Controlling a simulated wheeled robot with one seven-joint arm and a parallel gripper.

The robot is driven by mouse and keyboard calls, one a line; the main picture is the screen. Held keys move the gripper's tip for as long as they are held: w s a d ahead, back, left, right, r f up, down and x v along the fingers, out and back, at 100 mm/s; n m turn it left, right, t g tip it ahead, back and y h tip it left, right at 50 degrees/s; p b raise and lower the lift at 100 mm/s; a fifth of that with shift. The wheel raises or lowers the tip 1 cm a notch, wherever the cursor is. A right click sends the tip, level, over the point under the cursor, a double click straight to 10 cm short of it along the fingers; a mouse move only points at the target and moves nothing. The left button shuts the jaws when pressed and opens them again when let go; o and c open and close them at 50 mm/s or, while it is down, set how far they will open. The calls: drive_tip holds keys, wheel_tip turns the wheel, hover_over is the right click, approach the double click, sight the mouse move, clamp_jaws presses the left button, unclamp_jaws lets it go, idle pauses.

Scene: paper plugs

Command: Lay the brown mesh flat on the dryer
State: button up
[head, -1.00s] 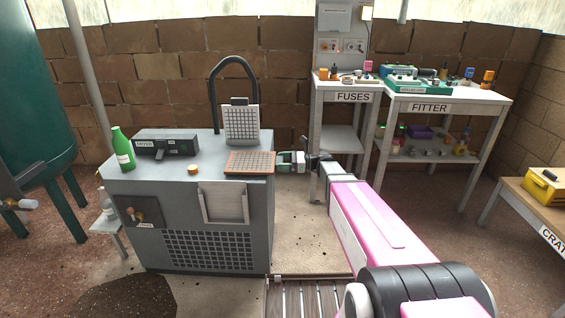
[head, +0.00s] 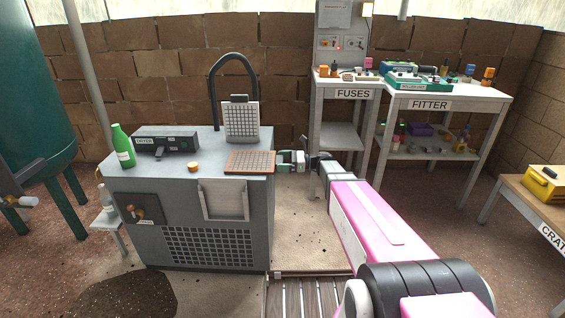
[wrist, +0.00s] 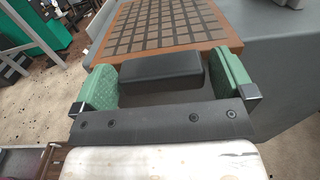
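The brown mesh (head: 250,161) is a flat tan-framed square with a dark grid. It lies level at the right front of the grey dryer's top (head: 205,163); I cannot tell whether a small gap is left under it. The mesh fills the top of the wrist view (wrist: 165,25), with a black tab (wrist: 160,70) on its near edge. My gripper (head: 283,160) reaches in from the right, beyond the dryer's right edge.
A white-grey mesh (head: 241,122) stands upright behind the brown one. A green bottle (head: 123,146), a dark labelled box (head: 166,140) and a small orange-topped disc (head: 193,167) are on the dryer's left. The FUSES stand (head: 350,95) and FITTER table (head: 440,105) are behind right.

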drive_tip(key=d, duration=1.1)
drive_tip(key=s+f+n+g+h, duration=0.1)
drive_tip(key=s+f+n+h, duration=0.8)
drive_tip(key=s, duration=0.4)
drive_tip(key=s+d+f+n+h, duration=0.3)
drive_tip(key=s+d+n+h, duration=0.4)
drive_tip(key=n+h, duration=0.2)
drive_tip(key=shift+s+t, duration=0.3)
drive_tip(key=shift+s, duration=0.05)
